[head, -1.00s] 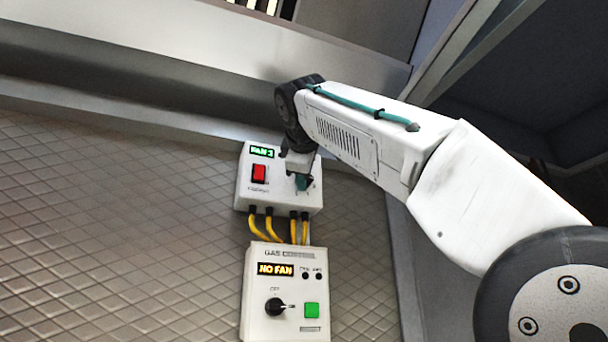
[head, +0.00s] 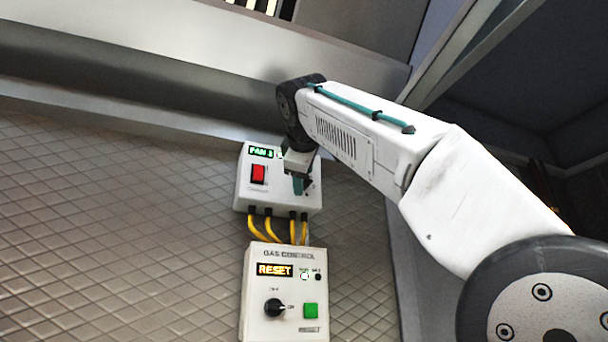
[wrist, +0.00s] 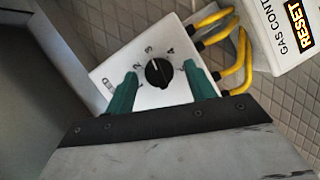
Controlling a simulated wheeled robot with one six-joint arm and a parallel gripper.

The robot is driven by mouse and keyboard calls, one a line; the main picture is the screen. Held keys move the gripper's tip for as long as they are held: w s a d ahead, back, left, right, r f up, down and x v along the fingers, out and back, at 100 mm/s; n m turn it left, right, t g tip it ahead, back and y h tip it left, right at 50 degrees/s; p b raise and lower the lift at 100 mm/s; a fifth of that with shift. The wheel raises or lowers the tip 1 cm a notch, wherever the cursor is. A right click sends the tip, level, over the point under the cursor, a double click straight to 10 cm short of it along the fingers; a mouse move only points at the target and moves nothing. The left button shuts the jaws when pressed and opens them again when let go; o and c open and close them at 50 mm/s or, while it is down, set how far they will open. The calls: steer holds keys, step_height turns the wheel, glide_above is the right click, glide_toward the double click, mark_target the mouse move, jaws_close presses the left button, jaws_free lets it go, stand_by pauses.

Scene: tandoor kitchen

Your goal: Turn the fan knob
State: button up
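The fan knob (wrist: 158,73) is a round black dial on a white box, with numbers printed around it. In the wrist view, the green fingers of my gripper (wrist: 161,69) are open on either side of the knob, with a gap on each side. In the head view, the fan control box (head: 247,190) has a green-lit "FAN" display and a red switch (head: 258,174). My gripper (head: 301,184) is over the right part of that box and hides the knob there. The number on the fan display is hard to read.
Below, the gas control box (head: 257,329) has a RESET display (head: 275,270), a black knob (head: 274,308) and a green button (head: 310,311). Yellow cables (head: 264,229) join the two boxes. The tiled wall (head: 120,230) to the left is clear.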

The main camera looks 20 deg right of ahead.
steer(key=v, duration=0.8)
steer(key=shift+w, duration=0.1)
stand_by(0.5)
